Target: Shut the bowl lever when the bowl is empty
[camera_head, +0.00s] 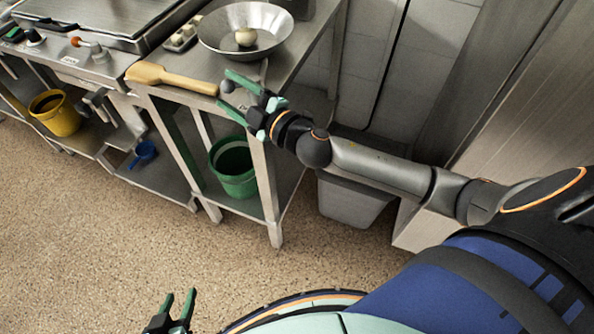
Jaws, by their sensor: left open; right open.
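A wide metal bowl (218,27) stands on the steel table. A pale round object (245,37) lies inside it, so the bowl is not empty. A lever with an orange-red knob (76,42) sticks out at the front of the appliance on the left; I cannot tell whether it is the bowl lever. My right gripper (226,89) is open at the table's front corner, below the bowl. A small dark ball (228,87) shows between its fingers; I cannot tell what it belongs to. My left gripper (177,305) is open and low over the floor, away from the table.
A wooden paddle (170,79) lies along the table's front edge, its handle end close to my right gripper. A green bucket (234,178) and a blue scoop (143,153) are on the lower shelves. A yellow bucket (57,115) is at left. The floor in front is clear.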

